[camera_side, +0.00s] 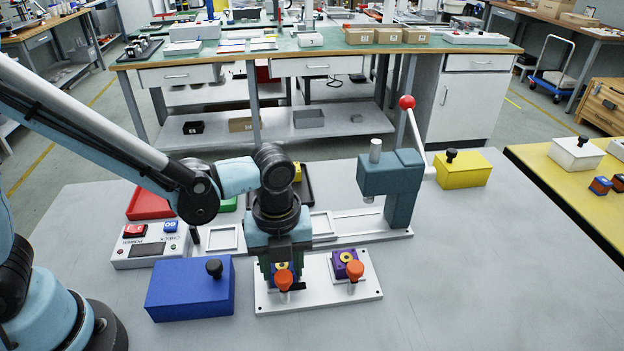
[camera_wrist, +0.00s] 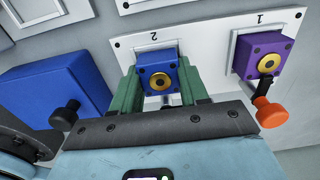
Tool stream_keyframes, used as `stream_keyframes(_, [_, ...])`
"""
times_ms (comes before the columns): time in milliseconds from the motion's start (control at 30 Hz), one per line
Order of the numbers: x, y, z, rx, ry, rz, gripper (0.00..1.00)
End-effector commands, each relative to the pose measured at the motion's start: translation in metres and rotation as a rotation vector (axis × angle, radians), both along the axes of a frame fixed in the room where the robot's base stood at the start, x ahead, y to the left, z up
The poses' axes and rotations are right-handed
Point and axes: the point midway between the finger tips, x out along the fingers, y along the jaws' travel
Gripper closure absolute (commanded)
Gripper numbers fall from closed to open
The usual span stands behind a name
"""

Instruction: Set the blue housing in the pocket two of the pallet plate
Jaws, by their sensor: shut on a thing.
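The blue housing (camera_wrist: 157,72), a small block with a brass ring on top, is between the two green fingers of my gripper (camera_wrist: 159,90) in the wrist view. My gripper is shut on it. It is at pocket two of the white pallet plate (camera_wrist: 207,51), beside the printed 2; I cannot tell whether it is fully seated. In the side view my gripper (camera_side: 282,272) is low over the left part of the pallet plate (camera_side: 318,294) and mostly hides the housing. A purple housing (camera_wrist: 265,55) sits in pocket one; it also shows in the side view (camera_side: 347,264).
Orange-knobbed clamps (camera_side: 355,271) stand at the plate's front. A large blue box (camera_side: 190,289) with a black knob is close left. A teal lever press (camera_side: 400,180) and a yellow box (camera_side: 463,169) stand behind right. The table's right front is clear.

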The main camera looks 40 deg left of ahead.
Motion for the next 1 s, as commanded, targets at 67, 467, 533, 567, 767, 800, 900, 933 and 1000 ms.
stream_keyframes(67, [0.0001,-0.0001,-0.0004,0.0,0.0,0.0,0.9])
stream_keyframes(467, [0.0,0.0,-0.0004,0.0,0.0,0.0,0.35])
stream_keyframes(533, [0.0,0.0,-0.0004,0.0,0.0,0.0,0.26])
stream_keyframes(567, [0.0001,-0.0001,-0.0004,0.0,0.0,0.0,0.26])
stream_keyframes(767, [0.0001,-0.0001,-0.0004,0.0,0.0,0.0,0.2])
stream_keyframes(800, [0.0001,-0.0001,-0.0004,0.0,0.0,0.0,0.16])
stream_keyframes(900, [0.0001,-0.0001,-0.0004,0.0,0.0,0.0,0.16])
stream_keyframes(933, [0.0001,-0.0001,-0.0004,0.0,0.0,0.0,0.16])
stream_keyframes(1000, [0.0001,-0.0001,-0.0004,0.0,0.0,0.0,0.16])
